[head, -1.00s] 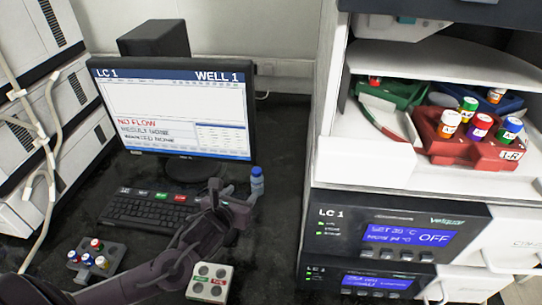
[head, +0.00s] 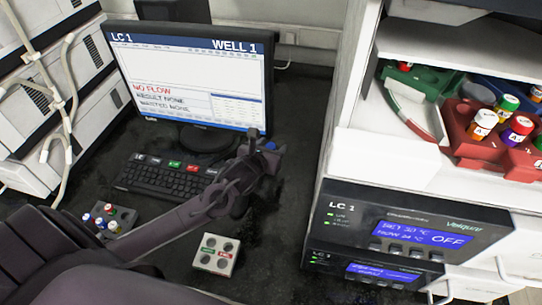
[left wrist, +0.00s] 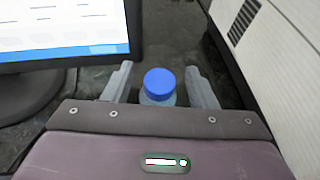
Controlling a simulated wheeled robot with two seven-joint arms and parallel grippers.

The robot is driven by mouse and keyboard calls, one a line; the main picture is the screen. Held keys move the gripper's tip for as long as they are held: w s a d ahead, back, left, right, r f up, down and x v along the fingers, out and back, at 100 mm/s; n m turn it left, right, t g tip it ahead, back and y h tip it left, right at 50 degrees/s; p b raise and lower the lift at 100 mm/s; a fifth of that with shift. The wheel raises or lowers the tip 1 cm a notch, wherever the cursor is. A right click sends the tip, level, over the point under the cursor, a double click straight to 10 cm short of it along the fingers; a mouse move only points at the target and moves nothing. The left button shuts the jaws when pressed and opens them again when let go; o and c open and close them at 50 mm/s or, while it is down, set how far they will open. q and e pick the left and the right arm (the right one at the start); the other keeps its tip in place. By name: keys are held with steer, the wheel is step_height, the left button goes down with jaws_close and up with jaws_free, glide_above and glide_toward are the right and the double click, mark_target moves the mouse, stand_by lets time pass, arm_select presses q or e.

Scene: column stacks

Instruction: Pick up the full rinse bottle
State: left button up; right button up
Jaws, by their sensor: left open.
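A small bottle with a blue cap (head: 270,146) stands on the dark bench right of the monitor. In the head view my left gripper (head: 268,160) hides most of it. In the left wrist view the bottle (left wrist: 159,85) shows its blue cap and a bit of clear body between my two fingers. My left gripper is open, with one finger on each side of the bottle and a visible gap at each side. How full the bottle is cannot be told. My right gripper is not in view.
The monitor (head: 190,85) reads "NO FLOW", with a keyboard (head: 165,178) before it. A white block with round wells (head: 215,255) and a small rack of vials (head: 108,218) are nearer. The LC 1 instrument (head: 400,235) stands at right, a red vial tray (head: 480,150) above.

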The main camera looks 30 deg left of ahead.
arm_select(q)
steer(key=c, duration=0.9)
steer(key=shift+r, duration=0.1)
